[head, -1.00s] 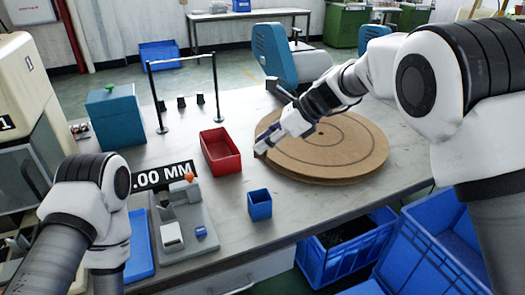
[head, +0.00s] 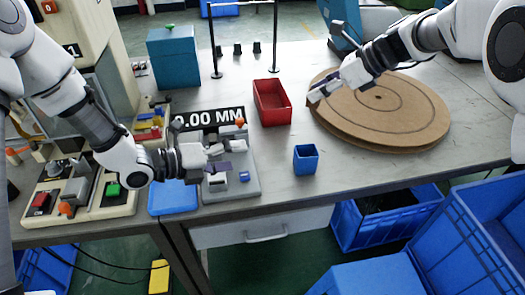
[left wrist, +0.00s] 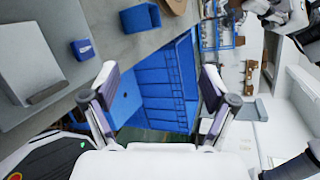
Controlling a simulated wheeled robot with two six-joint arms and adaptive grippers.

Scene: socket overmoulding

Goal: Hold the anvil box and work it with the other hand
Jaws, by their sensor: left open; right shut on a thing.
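A grey measuring fixture (head: 240,135) stands near the table's front edge, with a pale box-like block (head: 217,182) and a small blue piece (head: 244,176) on it. I cannot tell for sure which part is the anvil box. My left gripper (head: 219,158) is open and empty, pointing right above the fixture. In the left wrist view, its fingers (left wrist: 158,80) are apart, with the fixture's block (left wrist: 28,65) and blue piece (left wrist: 83,48) beyond to the left. My right gripper (head: 318,92) is shut over the left rim of the round brown board; what it holds is hidden or too small to identify.
A red bin (head: 271,122) and a blue cup (head: 306,159) stand between fixture and round board (head: 425,138). A blue tray (head: 172,197) lies left of the fixture. A black stand (head: 215,55) rises behind. Blue crates (head: 372,228) sit below the table.

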